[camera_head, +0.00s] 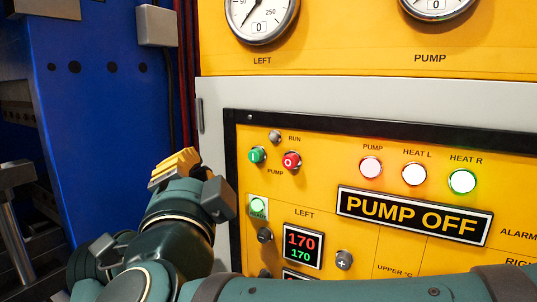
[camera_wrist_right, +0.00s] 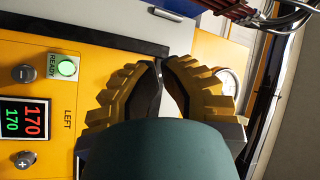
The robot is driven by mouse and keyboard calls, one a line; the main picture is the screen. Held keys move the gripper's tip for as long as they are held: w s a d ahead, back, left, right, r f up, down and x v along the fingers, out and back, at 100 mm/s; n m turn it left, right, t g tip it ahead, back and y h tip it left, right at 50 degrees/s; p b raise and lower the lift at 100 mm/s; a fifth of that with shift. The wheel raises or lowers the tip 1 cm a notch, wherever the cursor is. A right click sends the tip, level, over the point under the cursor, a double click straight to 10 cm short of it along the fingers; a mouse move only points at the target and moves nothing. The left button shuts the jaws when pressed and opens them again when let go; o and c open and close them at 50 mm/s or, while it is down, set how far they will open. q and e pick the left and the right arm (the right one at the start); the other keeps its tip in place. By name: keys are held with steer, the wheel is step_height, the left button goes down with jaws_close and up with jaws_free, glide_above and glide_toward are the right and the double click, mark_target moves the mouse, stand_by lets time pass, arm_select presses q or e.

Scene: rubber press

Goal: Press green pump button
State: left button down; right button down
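The green pump button (camera_head: 257,155), marked with a white "I", is on the yellow control panel in the head view, left of the red pump button (camera_head: 291,161). My right gripper (camera_head: 178,166) is left of and slightly below the green button in the picture, with a gap between them. Its yellow ridged fingers look closed together and hold nothing visible; they also show in the right wrist view (camera_wrist_right: 161,65). The green button cannot be made out in the wrist view. My left gripper is not in view.
The black display (camera_head: 413,215) reads "PUMP OFF". A lit green READY lamp (camera_head: 258,207) sits below the green button and also shows in the wrist view (camera_wrist_right: 67,68). A RUN knob (camera_head: 275,136) is just above. A blue machine frame (camera_head: 100,110) stands at the left.

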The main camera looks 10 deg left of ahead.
mark_target(256, 156)
steer(key=w+d, duration=0.1)
steer(key=w, duration=0.1)
steer(key=w+d, duration=0.1)
steer(key=w, duration=0.2)
steer(key=w+d, duration=0.1)
steer(key=w, duration=0.2)
steer(key=shift+w, duration=0.15)
stand_by(0.4)
steer(key=c, duration=1.7)
jaws_free()
jaws_close()
steer(key=shift+w+d, duration=0.1)
steer(key=shift+w, duration=0.35)
